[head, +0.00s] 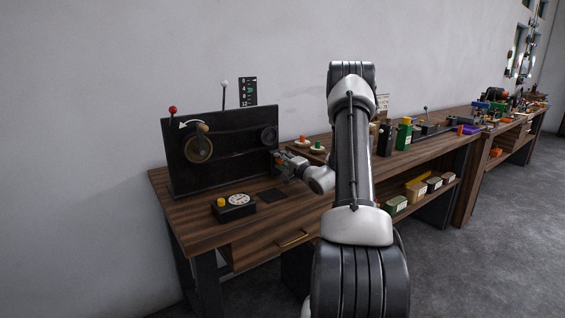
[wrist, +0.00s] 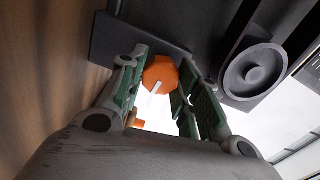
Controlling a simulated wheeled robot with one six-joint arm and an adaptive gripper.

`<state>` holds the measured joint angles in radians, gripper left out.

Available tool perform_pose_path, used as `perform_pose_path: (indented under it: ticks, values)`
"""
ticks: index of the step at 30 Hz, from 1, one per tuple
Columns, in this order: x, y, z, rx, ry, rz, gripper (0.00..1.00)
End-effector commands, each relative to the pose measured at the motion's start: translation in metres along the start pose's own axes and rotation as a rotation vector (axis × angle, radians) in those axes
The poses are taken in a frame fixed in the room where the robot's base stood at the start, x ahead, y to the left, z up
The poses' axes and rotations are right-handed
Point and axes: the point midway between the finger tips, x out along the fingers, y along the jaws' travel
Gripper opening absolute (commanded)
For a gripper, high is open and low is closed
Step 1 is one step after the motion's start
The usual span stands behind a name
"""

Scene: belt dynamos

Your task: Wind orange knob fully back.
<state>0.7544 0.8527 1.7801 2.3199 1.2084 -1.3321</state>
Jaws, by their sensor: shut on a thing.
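The orange knob (wrist: 160,74) sits between my gripper's two green-padded fingers in the wrist view, and a pale mark runs across its face. My gripper (wrist: 161,84) is shut on it. In the head view my gripper (head: 281,160) reaches the right end of the upright black panel (head: 225,160), and the knob is mostly hidden there. The panel carries a large brass-rimmed wheel (head: 198,149) with a handle and a small dark pulley (head: 268,134), which also shows right of the knob in the wrist view (wrist: 253,73).
A red-tipped lever (head: 173,110) and a white-tipped lever (head: 224,84) rise at the panel. A black box with a dial (head: 238,200) and yellow button stands in front. Small items with orange and green tops (head: 312,146) stand right of my gripper. The bench front (head: 200,233) has some bare wood.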

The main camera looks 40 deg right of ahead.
Motion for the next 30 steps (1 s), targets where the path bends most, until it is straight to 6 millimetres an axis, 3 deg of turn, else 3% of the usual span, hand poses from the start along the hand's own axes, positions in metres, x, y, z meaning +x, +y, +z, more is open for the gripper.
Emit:
perform_pose_path:
  ticks: [18, 30]
  values:
    - [0.0000, 0.0000, 0.0012, -0.542, -0.002, 0.001, 0.09]
    - [-0.0001, 0.0002, 0.0016, -0.716, -0.003, 0.002, 0.09]
